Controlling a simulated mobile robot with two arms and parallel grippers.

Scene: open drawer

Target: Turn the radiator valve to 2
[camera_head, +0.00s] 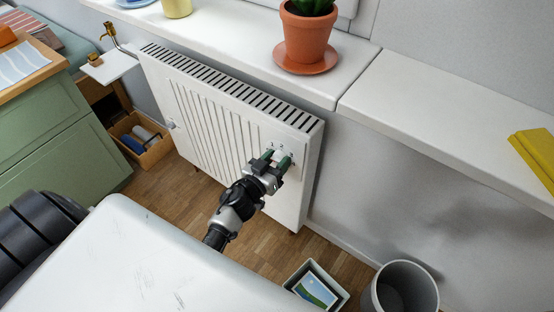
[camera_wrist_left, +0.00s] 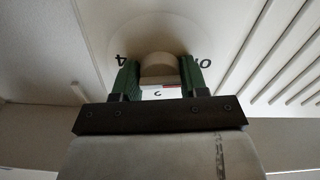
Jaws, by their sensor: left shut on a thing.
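The white radiator (camera_head: 215,130) hangs on the wall below the sill. Its valve knob, beige in the left wrist view (camera_wrist_left: 160,68), sits in front of a pale round dial (camera_wrist_left: 160,30) with dark printed marks. A 4 shows left of the knob; the marks on the right are partly covered by a finger. My left gripper (camera_head: 277,158) is shut on the knob, a green finger on each side, also in the left wrist view (camera_wrist_left: 160,78). My right gripper is not in view.
The sill (camera_head: 350,75) above the radiator carries a potted plant (camera_head: 304,38). A grey bin (camera_head: 402,290) and a framed picture (camera_head: 316,288) stand on the floor at the lower right. A green cabinet (camera_head: 55,130) and an open box (camera_head: 140,140) are at the left.

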